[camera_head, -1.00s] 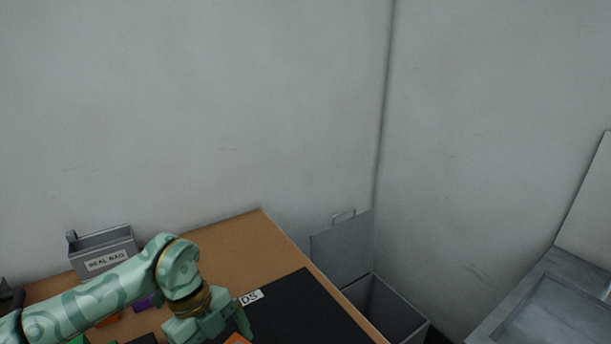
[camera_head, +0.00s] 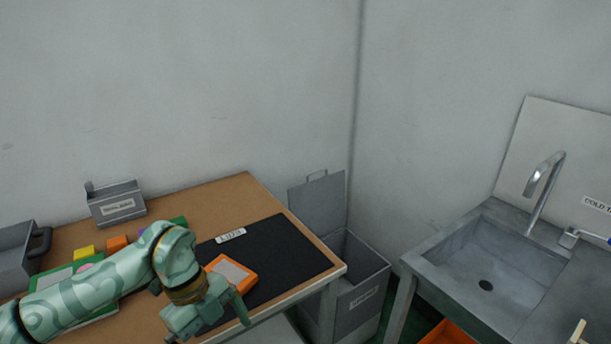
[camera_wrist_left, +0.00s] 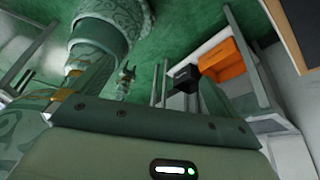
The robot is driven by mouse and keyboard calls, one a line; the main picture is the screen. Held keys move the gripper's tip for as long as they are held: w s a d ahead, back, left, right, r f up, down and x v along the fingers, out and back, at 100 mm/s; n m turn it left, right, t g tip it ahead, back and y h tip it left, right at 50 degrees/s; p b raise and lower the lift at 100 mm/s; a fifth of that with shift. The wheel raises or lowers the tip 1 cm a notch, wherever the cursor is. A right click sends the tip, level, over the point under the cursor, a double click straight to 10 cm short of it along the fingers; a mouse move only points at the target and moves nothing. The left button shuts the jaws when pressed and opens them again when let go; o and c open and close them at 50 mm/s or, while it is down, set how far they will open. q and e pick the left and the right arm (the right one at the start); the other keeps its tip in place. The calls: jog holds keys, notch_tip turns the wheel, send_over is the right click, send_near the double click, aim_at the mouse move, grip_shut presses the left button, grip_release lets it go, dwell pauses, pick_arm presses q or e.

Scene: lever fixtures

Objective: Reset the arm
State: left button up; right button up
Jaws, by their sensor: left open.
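My left arm comes in from the left in the head view, low over the table (camera_head: 290,268). My left gripper (camera_head: 208,318) is at the table's front edge, in front of an orange-framed block (camera_head: 247,284) with a pale top on the black mat (camera_head: 283,250). The gripper partly hides that block. In the left wrist view the left gripper (camera_wrist_left: 152,85) has its fingers apart with nothing between them. My right gripper is not seen in the head view.
A grey labelled holder (camera_head: 117,203) and small coloured blocks (camera_head: 117,243) stand at the table's back left. A lidded grey bin (camera_head: 358,285) is beside the table's right end. A metal sink (camera_head: 480,275) with a tap is at right. An orange container (camera_head: 447,334) is below it.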

pick_arm(q)
jog(key=w+d+n+t+h+p, duration=0.25)
jog(key=d+h+p, duration=0.25)
jog(key=d+h, duration=0.55)
jog(key=a+f+n+t+y+p, duration=0.45)
jog(key=a+f+n+t, duration=0.45)
jog(key=f+n+t, duration=0.3)
jog(key=s+a+f+n+g+y, duration=0.25)
jog(key=s+a+f+y, duration=0.3)
jog(key=s+f, duration=0.5)
jog(key=s+a+f+n+g+y+p, duration=0.1)
jog(key=s+a+f+g, duration=0.1)
jog(key=s, duration=0.8)
jog(key=s+a+f+n+g+y+p, duration=0.1)
jog(key=s+f, duration=0.4)
jog(key=s, duration=0.5)
jog(key=s+a+f+n+g+y+p, duration=0.1)
jog(key=s+f+g, duration=0.3)
jog(key=s, duration=0.6)
jog(key=shift+s+a+f+n+g+y, duration=0.2)
jog(key=shift+s+a+n+g+y, duration=0.15)
jog(key=shift+a+y, duration=0.4)
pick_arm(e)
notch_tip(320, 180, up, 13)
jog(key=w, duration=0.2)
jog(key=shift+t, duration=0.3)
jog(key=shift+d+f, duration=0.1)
